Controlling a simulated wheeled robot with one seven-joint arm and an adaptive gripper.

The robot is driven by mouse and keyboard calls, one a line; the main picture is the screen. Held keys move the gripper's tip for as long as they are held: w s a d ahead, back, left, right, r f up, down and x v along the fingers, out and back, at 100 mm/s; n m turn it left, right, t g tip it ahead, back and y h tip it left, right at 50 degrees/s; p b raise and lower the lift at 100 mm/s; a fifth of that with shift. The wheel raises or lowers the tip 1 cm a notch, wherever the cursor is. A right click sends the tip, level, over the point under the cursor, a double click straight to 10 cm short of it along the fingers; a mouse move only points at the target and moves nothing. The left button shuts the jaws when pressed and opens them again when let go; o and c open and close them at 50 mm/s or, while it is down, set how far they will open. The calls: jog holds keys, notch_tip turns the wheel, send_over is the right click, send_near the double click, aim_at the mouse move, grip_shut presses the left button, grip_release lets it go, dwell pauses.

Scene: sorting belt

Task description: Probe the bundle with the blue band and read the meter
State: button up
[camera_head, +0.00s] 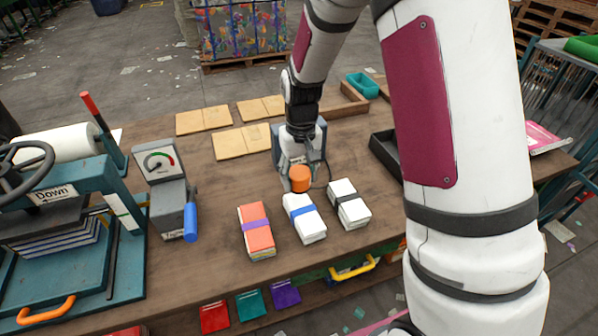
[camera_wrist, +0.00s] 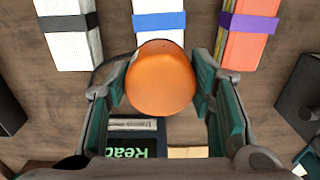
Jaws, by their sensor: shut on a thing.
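The bundle with the blue band (camera_head: 309,227) is a white stack lying on the table. In the wrist view that bundle (camera_wrist: 160,40) is partly hidden behind the orange knob. My gripper (camera_head: 299,174) is shut on an orange round-ended handle (camera_head: 300,179), just behind this bundle's far end. In the wrist view the orange handle (camera_wrist: 160,78) sits between both fingers; its tip is hidden, so I cannot tell whether it touches the bundle. A grey box (camera_head: 318,135) stands behind my gripper. In the wrist view a dark display (camera_wrist: 128,147) shows green letters starting "Rea"; no full reading is visible.
An orange bundle with a purple band (camera_head: 257,240) lies left, and a white bundle with a dark band (camera_head: 350,212) lies right. A dial gauge device (camera_head: 160,163) with a blue handle stands further left, beside a teal press (camera_head: 125,262). A black tray (camera_head: 383,150) is at right.

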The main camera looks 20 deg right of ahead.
jog(key=shift+f+b, duration=1.1)
jog(key=shift+f, duration=1.25)
jog(key=shift+f, duration=0.4)
jog(key=shift+r+p, duration=1.9)
jog(key=shift+r, duration=2.15)
